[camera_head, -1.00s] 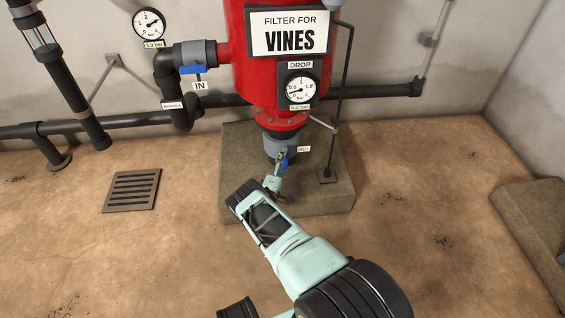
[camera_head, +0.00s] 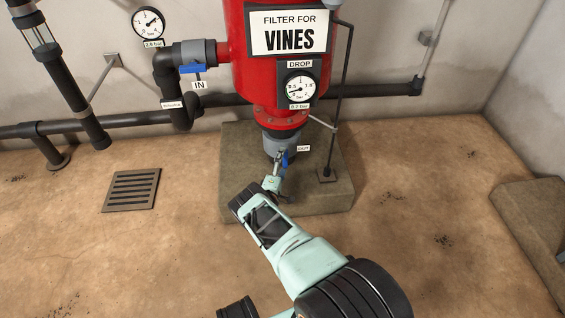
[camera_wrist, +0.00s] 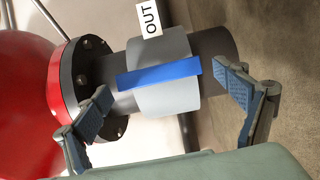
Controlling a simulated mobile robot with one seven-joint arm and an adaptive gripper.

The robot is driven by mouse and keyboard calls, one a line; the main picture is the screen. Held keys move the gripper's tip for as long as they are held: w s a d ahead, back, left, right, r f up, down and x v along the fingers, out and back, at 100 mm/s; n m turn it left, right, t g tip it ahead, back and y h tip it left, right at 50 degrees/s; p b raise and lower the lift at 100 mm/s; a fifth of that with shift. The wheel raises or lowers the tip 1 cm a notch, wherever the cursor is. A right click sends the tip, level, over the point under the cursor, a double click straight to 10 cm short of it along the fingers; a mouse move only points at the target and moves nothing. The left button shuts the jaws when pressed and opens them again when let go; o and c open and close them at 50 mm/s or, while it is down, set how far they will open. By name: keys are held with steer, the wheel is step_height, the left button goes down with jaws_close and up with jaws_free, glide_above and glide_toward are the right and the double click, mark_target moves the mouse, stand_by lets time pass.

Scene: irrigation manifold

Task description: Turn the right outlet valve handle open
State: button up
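The outlet valve (camera_wrist: 165,95) is a grey body on the pipe below the red filter, labelled OUT. Its blue handle (camera_wrist: 160,73) lies along the pipe's line in the wrist view. The handle also shows in the head view (camera_head: 285,159), partly hidden by my gripper. My gripper (camera_wrist: 165,98) is open, with one blue-padded finger towards each end of the handle and clear gaps between. It holds nothing. In the head view my gripper (camera_head: 279,161) reaches up to the valve from the front.
The red filter (camera_head: 275,85) stands above a concrete block (camera_head: 325,198). A thin dark standpipe (camera_head: 340,100) rises right of the valve. The inlet valve's blue handle (camera_head: 192,68) is at upper left. A floor grate (camera_head: 131,190) lies left; the floor between is clear.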

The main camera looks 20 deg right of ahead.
steer(key=v, duration=1.2)
steer(key=shift+r, duration=0.1)
stand_by(0.4)
